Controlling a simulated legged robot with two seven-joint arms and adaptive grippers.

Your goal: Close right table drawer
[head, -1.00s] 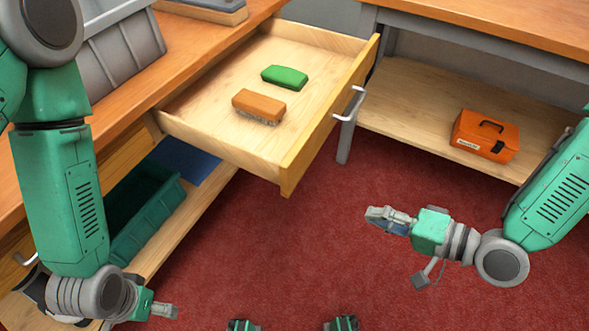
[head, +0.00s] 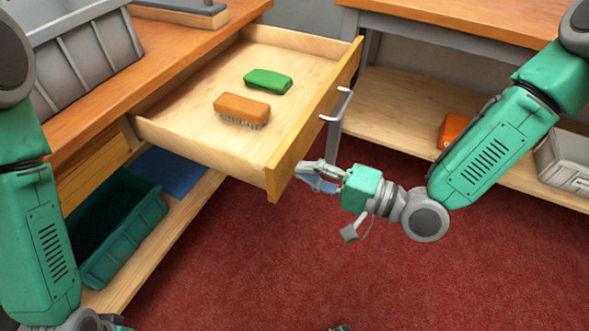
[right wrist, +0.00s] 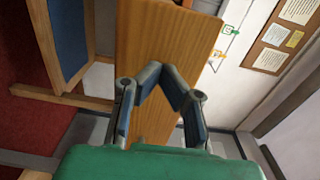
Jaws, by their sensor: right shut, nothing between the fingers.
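The wooden drawer (head: 190,140) is pulled out of the left bench, with a metal handle (head: 336,118) on its front. An orange brush (head: 241,108) and a green block-like item (head: 268,81) lie inside. My right gripper (head: 304,172) is shut and empty, by the near end of the drawer front, below the handle. I cannot tell if it touches. In the right wrist view its fingers (right wrist: 165,72) meet before a wooden panel (right wrist: 165,35), which appears to be the drawer front. My left arm is at the lower left; its fingers are out of frame.
A grey bin (head: 90,60) stands on the left bench top. A teal crate (head: 125,235) sits on the shelf below. An orange box (head: 453,130) and a grey case (head: 565,160) are on the right bench's lower shelf. The red floor (head: 250,270) is clear.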

